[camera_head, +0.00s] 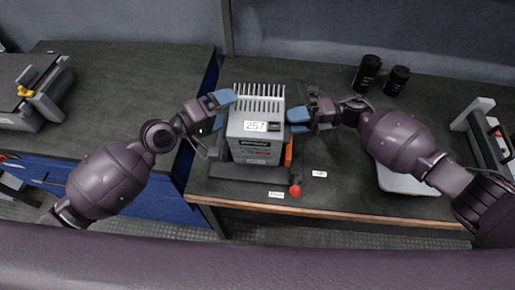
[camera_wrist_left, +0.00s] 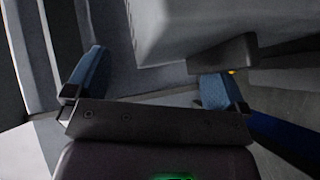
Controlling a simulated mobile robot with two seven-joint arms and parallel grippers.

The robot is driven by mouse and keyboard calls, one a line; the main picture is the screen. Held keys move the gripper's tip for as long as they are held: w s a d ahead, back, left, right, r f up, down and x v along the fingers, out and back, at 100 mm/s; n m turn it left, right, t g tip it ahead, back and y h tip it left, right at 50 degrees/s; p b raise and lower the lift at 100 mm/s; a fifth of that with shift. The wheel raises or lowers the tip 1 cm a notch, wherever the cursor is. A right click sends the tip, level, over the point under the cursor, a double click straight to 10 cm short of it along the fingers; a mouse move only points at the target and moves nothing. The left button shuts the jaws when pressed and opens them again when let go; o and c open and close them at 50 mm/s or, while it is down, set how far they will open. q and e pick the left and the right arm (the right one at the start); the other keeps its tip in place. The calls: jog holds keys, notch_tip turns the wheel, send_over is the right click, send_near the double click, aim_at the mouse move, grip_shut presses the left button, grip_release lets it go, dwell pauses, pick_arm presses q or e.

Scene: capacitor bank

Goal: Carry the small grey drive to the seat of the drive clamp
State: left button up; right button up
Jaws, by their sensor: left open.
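The small grey drive (camera_head: 250,147), a box with upright fins on top and a "257" label, stands upright on a dark base plate (camera_head: 225,172) at the bench's front edge. A red-knobbed lever (camera_head: 295,190) and an orange part (camera_head: 289,152) are at its right; I take these for the drive clamp, whose seat is hidden. My left gripper (camera_head: 222,99) is open at the drive's upper left. In the left wrist view its blue fingers are wide apart, with a grey body (camera_wrist_left: 215,28) above them. My right gripper (camera_head: 298,121) is at the drive's right side; contact is unclear.
Two black cylinders (camera_head: 367,73) (camera_head: 396,80) stand at the back right. A pale rounded tray (camera_head: 400,180) lies under my right arm. Grey fixtures (camera_head: 485,135) (camera_head: 40,95) stand at far right and far left. A gap separates the two benches.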

pick_arm(q)
jog(key=shift+a+r, duration=0.1)
jog(key=v, duration=1.2)
pick_arm(e)
jog(key=o, duration=0.8)
jog(key=shift+d, duration=0.15)
jog(key=v, duration=1.2)
jog(key=shift+s, duration=0.1)
